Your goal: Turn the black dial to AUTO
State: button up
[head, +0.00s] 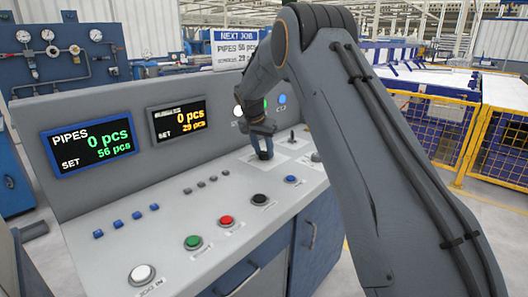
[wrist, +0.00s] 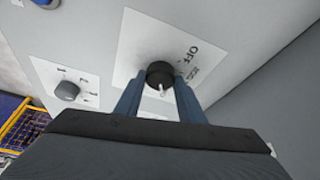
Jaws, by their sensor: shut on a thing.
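The black dial (wrist: 159,71) sits on a white label plate (wrist: 137,52) in the wrist view, with a white pointer mark facing the lower edge of the picture. OFF is printed beside it, along with another word too blurred to read; I cannot make out AUTO. My gripper (wrist: 157,88) is shut on the dial, one blue finger on each side.
A second knob (wrist: 67,91) on its own plate is close by in the wrist view. The console (head: 170,240) carries green (head: 193,242), red (head: 226,220), black (head: 260,199) and white (head: 142,273) buttons. The sloped panel with the screens (head: 90,144) rises behind.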

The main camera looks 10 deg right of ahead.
jog(key=o, duration=1)
jog(key=shift+o, duration=0.2)
jog(key=b+v, duration=0.1)
jog(key=v, duration=0.6)
jog(key=shift+r, duration=0.4)
jog(key=shift+s, duration=0.1)
